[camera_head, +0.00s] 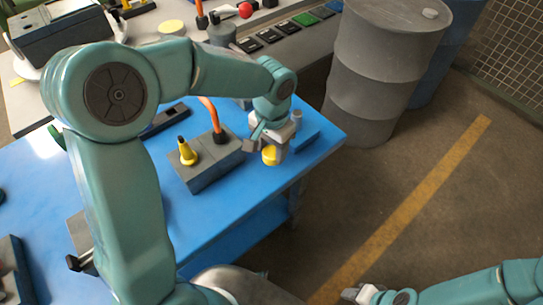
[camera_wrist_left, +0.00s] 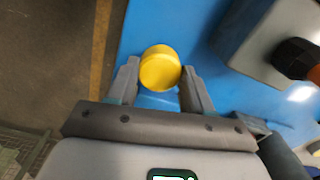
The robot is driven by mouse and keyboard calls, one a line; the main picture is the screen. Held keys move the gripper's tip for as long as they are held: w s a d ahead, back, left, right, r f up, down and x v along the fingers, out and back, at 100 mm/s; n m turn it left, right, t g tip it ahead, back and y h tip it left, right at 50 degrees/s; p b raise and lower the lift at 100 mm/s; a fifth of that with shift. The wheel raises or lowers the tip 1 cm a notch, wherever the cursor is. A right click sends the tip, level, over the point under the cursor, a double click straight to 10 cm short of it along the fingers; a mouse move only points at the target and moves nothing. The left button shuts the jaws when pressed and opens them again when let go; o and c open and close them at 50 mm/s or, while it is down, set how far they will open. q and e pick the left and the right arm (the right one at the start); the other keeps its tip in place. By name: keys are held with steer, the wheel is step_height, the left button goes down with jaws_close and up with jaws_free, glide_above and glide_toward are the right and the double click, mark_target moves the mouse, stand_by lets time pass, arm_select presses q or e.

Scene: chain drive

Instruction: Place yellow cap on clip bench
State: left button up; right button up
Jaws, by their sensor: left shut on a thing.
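The yellow cap (camera_head: 270,156) is held between the fingers of my left gripper (camera_head: 264,148), above the right part of the blue table (camera_head: 325,143). In the left wrist view the round yellow cap (camera_wrist_left: 160,68) sits between the two grey fingertips (camera_wrist_left: 160,85), with blue table surface behind it. My left gripper is shut on it. My right gripper (camera_head: 362,294) is low in the head view, over the floor, and its opening cannot be made out. I cannot tell for sure which piece is the clip bench.
A grey block (camera_head: 210,172) on the table carries a yellow cone-shaped piece (camera_head: 187,152) and an orange-handled piece (camera_head: 217,130), left of my left gripper. A small blue block (camera_head: 306,136) is just right of it. A grey drum (camera_head: 377,75) stands beyond the table.

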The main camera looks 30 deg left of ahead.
mark_target(271, 152)
arm_select(q)
step_height(271, 152, down, 4)
steer(key=shift+s+r, duration=0.1)
steer(key=shift+f+b, duration=0.3)
steer(key=shift+b, duration=0.05)
steer(key=o, duration=1)
steer(key=shift+r, duration=0.1)
